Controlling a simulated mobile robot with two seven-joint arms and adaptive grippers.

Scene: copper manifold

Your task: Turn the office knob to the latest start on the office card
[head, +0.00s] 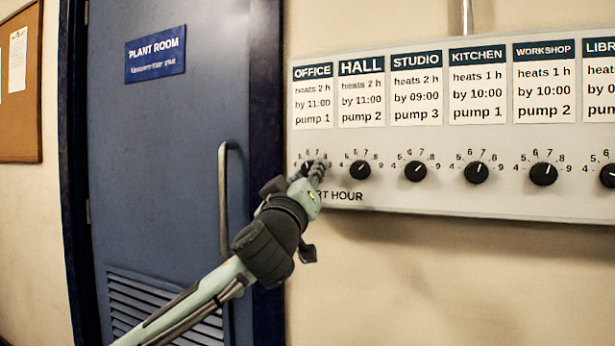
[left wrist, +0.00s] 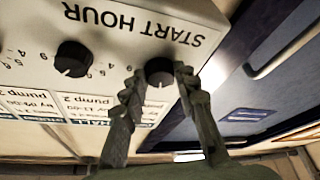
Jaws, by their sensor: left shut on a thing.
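The office card (head: 313,98) is at the left end of the grey panel and reads "heats 2 h by 11:00 pump 1". The office knob is below it, on an hour dial, mostly hidden by my left gripper (head: 315,172) in the head view. In the left wrist view, which is upside down, the black office knob (left wrist: 160,70) sits between the two fingertips of my left gripper (left wrist: 158,78). The fingers are shut on it. I cannot read its pointer's hour. My right gripper is not in view.
The hall knob (head: 360,169) is just right of the office knob and also shows in the left wrist view (left wrist: 74,58). More cards and knobs follow along the panel (head: 450,200). A blue plant room door (head: 165,190) with a handle (head: 224,200) stands left.

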